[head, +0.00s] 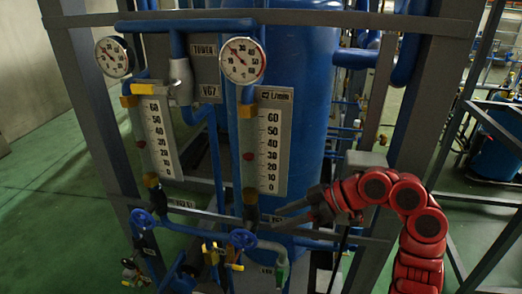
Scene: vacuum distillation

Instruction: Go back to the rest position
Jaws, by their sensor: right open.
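My right gripper (276,218) reaches in from the right on a red arm. Its dark fingers are apart and point left, with nothing seen between them. In the picture the fingers overlap the area just below the right flow meter (270,145), by the blue tank's lower part. I cannot tell whether they touch anything. My left gripper is not in view.
A grey metal frame (415,100) stands around the blue tank (310,110). Two round gauges (243,60) and a left flow meter (158,138) are on the front. Blue valve handwheels (243,239) sit below. Green floor (50,220) is open at left.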

